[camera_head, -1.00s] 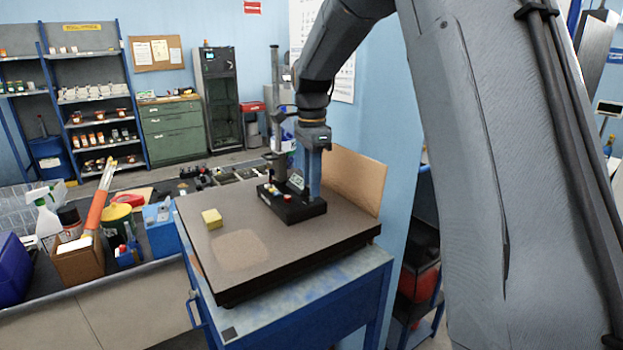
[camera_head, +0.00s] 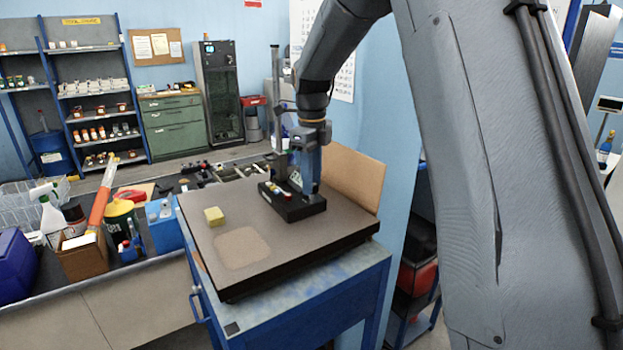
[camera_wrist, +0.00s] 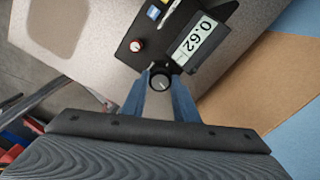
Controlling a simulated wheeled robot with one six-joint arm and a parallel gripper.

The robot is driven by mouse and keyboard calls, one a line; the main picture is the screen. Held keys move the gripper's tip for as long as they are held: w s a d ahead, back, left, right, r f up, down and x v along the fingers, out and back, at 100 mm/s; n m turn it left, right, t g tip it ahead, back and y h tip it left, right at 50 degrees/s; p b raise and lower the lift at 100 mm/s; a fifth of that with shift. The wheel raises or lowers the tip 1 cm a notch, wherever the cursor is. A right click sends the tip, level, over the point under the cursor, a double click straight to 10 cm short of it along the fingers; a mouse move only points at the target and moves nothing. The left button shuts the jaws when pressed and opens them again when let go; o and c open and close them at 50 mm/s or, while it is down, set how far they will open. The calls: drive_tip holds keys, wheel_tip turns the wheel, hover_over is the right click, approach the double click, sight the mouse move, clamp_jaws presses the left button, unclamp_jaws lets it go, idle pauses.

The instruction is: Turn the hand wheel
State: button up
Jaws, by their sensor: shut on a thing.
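The hand wheel (camera_wrist: 161,82) is a small round black knob with a light pointer mark, on a black instrument with a lit display (camera_wrist: 194,42) that reads about 0.62. In the wrist view, the blue fingers of my gripper (camera_wrist: 160,88) are closed around the knob, one on each side. In the head view, my gripper (camera_head: 303,180) reaches down over the instrument's black base (camera_head: 300,208), which stands on the grey slab. The knob itself is hidden there behind my gripper.
The slab (camera_head: 330,240) lies on a blue cabinet. A yellow block (camera_head: 214,216) sits on it at the left. A tall post (camera_head: 276,100) rises behind the instrument. A brown board (camera_head: 354,180) stands at the right. The slab's front is free.

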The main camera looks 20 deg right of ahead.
drive_tip(key=shift+m, duration=0.9)
drive_tip(key=o, duration=1.1)
drive_tip(key=shift+c, duration=0.2)
drive_tip(key=shift+r, duration=0.1)
wheel_tip(320, 180, up, 8)
drive_tip(key=shift+f+b, duration=0.15)
drive_tip(key=shift+b, duration=1.1)
